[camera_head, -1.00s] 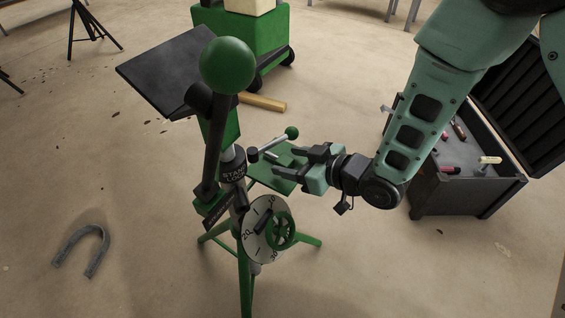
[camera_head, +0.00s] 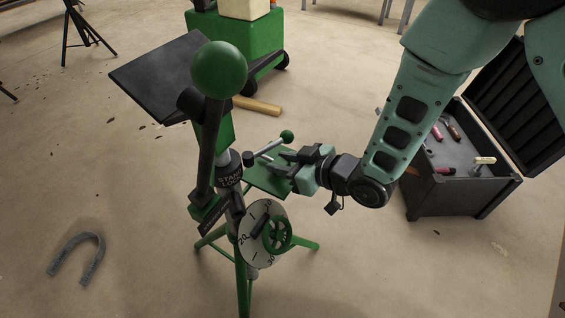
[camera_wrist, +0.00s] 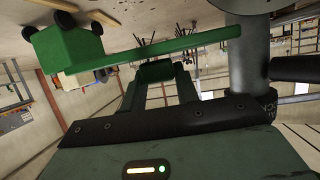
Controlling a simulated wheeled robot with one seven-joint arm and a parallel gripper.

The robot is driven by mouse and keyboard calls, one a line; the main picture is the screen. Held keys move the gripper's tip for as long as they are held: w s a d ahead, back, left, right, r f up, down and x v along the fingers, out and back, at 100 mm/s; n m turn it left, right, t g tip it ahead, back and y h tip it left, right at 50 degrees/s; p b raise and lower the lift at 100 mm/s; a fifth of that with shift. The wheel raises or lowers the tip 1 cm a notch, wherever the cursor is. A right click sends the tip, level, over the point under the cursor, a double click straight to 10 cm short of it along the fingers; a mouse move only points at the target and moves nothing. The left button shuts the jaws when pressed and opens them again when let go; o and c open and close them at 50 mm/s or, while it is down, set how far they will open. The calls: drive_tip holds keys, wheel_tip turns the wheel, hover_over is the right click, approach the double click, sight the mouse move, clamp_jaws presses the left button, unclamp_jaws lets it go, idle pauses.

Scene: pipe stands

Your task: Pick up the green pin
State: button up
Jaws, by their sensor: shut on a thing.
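The green pin (camera_wrist: 162,72) shows in the wrist view as a short dark green block between my two fingertips. My gripper (camera_head: 285,161) is shut on it in the head view, just over a small green tray (camera_head: 262,182) on the stand. In the wrist view the gripper's fingers (camera_wrist: 160,84) press on the pin from both sides. The tray shows edge-on there as a long green bar, close by the pin. In the head view my fingers mostly hide the pin, and I cannot tell whether it touches the tray.
The green pipe stand (camera_head: 240,265) has a ball-topped lever (camera_head: 218,70), a numbered dial (camera_head: 262,233) and a green-knobbed rod (camera_head: 287,136) near my fingers. A dark open toolbox (camera_head: 450,195) stands at the right. A grey horseshoe-shaped piece (camera_head: 78,258) lies on the floor at the left.

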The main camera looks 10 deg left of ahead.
sight(284, 163)
drive_tip(key=shift+r, duration=0.55)
wheel_tip(284, 163, up, 2)
drive_tip(key=shift+r+p, duration=0.25)
drive_tip(key=shift+p, duration=0.35)
drive_tip(key=s+d+p, duration=0.3)
drive_tip(key=d, duration=0.5)
drive_tip(key=s+d+p, duration=0.3)
drive_tip(key=s+d, duration=0.1)
drive_tip(key=d, duration=0.4)
drive_tip(key=shift+s+d+f, duration=0.2)
drive_tip(key=shift+d, duration=0.05)
